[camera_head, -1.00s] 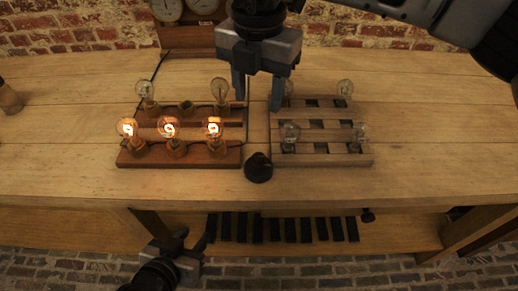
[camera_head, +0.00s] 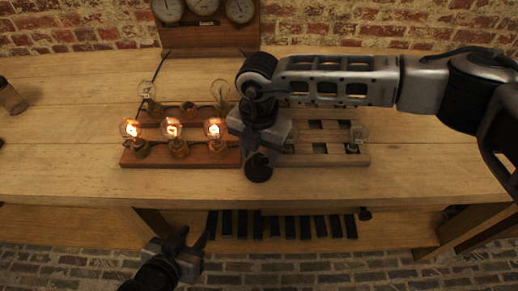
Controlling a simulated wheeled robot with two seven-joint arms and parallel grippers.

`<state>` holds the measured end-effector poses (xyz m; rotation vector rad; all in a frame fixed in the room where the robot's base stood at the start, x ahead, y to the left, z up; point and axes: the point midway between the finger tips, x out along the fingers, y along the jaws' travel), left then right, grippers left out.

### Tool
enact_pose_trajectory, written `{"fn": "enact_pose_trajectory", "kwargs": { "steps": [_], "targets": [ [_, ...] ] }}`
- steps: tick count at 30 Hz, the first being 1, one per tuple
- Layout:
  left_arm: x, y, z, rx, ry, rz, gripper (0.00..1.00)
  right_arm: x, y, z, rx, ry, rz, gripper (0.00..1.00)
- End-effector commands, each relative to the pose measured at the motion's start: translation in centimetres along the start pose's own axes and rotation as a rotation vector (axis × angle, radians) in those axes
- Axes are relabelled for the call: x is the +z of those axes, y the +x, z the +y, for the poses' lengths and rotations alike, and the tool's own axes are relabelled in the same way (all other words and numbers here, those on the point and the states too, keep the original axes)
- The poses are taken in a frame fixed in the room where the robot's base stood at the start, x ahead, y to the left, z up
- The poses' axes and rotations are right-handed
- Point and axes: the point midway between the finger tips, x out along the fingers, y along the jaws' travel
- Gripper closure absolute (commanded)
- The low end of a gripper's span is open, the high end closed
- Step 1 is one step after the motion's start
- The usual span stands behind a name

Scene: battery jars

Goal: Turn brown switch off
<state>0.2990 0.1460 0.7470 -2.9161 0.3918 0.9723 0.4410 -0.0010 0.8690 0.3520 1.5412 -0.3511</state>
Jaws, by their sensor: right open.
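A reddish-brown board (camera_head: 200,158) holds several bulbs. Three front bulbs glow orange, one of them the front-left bulb (camera_head: 133,129); the two back bulbs look unlit. A dark round knob (camera_head: 258,170) stands at the table's front, between the brown board and a paler board. I cannot tell from its look whether it is the brown switch. My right gripper (camera_head: 259,150) is open, pointing down just above and behind the knob, and partly hides it. I cannot tell whether they touch. My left gripper (camera_head: 196,237) is low, in front of the table edge; its jaw state is unclear.
The paler slatted board (camera_head: 330,159) with unlit bulbs is right of the knob, partly under my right arm. A wooden panel with gauges (camera_head: 204,6) stands at the back. A jar (camera_head: 10,98) is at far left. Dark strips (camera_head: 290,226) show below the tabletop.

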Motion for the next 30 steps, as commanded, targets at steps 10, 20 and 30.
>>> {"fn": "enact_pose_trajectory", "kwargs": {
  "steps": [10, 20, 30],
  "targets": [
    [-0.13, 0.02, -0.07, -0.002, 0.000, 0.003, 0.64, -0.01, 0.17, -0.01, -0.001, 0.000, 0.000, 0.69],
    [-0.10, 0.08, -0.07, -0.002, -0.002, 0.004, 0.64, -0.01, 0.18, -0.01, 0.000, -0.007, 0.001, 0.97],
    [0.65, 0.90, 0.05, 0.005, -0.011, 0.014, 0.64, -0.01, 0.51, 0.01, 0.000, -0.146, 0.001, 0.97]
  ]
}}
